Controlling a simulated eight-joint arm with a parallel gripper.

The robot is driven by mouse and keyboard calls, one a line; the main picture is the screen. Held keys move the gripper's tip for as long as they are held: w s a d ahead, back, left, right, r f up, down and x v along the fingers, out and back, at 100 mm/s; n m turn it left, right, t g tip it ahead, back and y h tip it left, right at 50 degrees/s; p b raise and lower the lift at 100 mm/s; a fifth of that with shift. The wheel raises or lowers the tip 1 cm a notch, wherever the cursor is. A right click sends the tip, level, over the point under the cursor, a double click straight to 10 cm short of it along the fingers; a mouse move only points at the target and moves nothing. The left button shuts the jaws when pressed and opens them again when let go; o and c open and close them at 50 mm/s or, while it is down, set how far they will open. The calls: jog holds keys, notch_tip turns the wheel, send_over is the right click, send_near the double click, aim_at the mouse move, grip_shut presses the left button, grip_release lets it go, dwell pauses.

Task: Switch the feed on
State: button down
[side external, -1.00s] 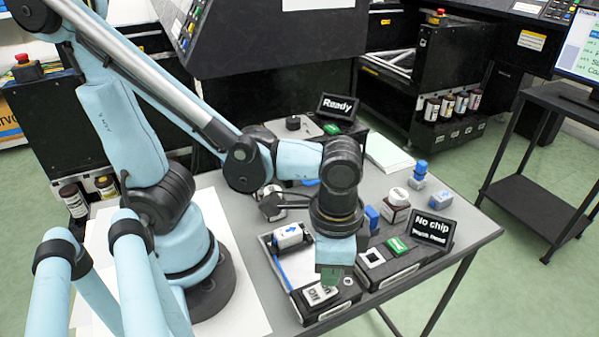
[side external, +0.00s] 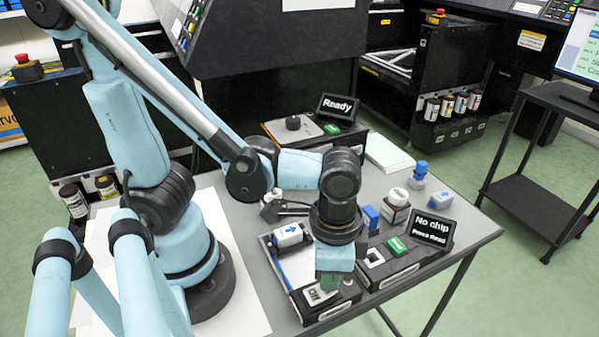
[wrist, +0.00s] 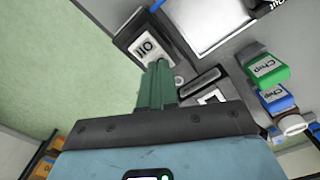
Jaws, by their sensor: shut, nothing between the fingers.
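The feed switch is probably the white rocker (side external: 318,294) on a low black box at the front edge of the table. In the wrist view a white rocker plate with dark marks (wrist: 146,47) sits on its black box, just beyond the fingers. My gripper (side external: 330,284) points down at the right end of the rocker in the side view. Its green fingers (wrist: 157,85) are closed together and hold nothing. I cannot tell whether they touch the rocker or which way it is tipped.
A reader with a green button (side external: 397,245) and a "No chip" display (side external: 432,230) stands right of my gripper. A tray with a blue-arrow block (side external: 289,235) lies behind left. A "Ready" display (side external: 338,107), a blue chip block (side external: 370,216) and a white-capped bottle (side external: 397,205) stand farther back.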

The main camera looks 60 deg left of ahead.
jog(key=shift+f, duration=0.2)
jog(key=shift+r, duration=3.55)
jog(key=w+a+r+n+t, duration=0.2)
jog(key=w+a+n+t, duration=0.4)
jog(key=a, duration=0.7)
jog(key=w+t, duration=0.1)
jog(key=w, duration=0.1)
jog(key=shift+w+r, duration=0.3)
jog(key=shift+w, duration=0.05)
